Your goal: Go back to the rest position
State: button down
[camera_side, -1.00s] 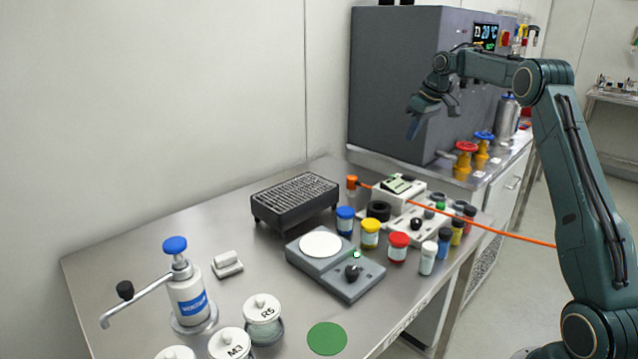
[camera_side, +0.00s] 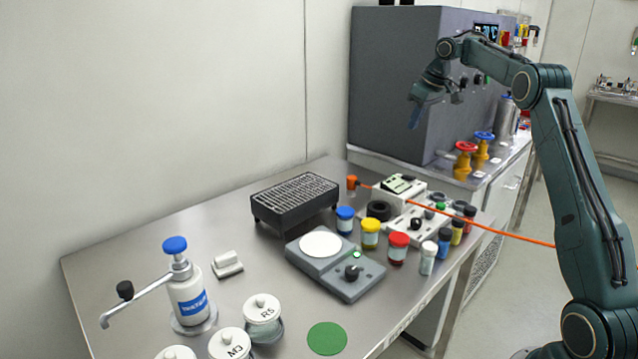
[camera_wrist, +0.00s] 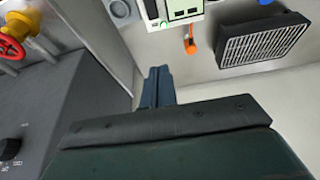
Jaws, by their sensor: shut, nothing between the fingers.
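My gripper (camera_side: 415,117) hangs in the air in front of the large grey cabinet, high above the back of the steel table (camera_side: 130,250). Its fingers are together, point down and hold nothing. In the wrist view my gripper (camera_wrist: 158,72) shows as two blue fingers side by side, with no object between them. It touches nothing that I can see.
The grey cabinet (camera_side: 395,100) stands close behind my gripper, with red and blue valves (camera_side: 465,160) beside it. Below are a black grated block (camera_side: 295,198), several coloured jars (camera_side: 370,234), a hotplate (camera_side: 335,270) and an orange cable (camera_side: 480,225).

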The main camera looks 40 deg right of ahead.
jog(key=s+a+r, duration=0.3)
jog(key=a, duration=0.5)
jog(key=s+a+r+t, duration=0.1)
jog(key=s+a+r, duration=0.25)
jog(key=a, duration=0.55)
jog(key=s+a+r, duration=0.3)
jog(key=s+a, duration=0.1)
jog(key=a, duration=0.4)
jog(key=s+a+f, duration=0.3)
jog(key=s, duration=0.4)
jog(key=s+a+f, duration=0.3)
jog(key=s+f, duration=0.1)
jog(key=s, duration=0.4)
jog(key=s+a+f, duration=0.4)
jog(key=s, duration=0.3)
jog(key=shift+s+t, duration=0.3)
jog(key=shift+s, duration=0.1)
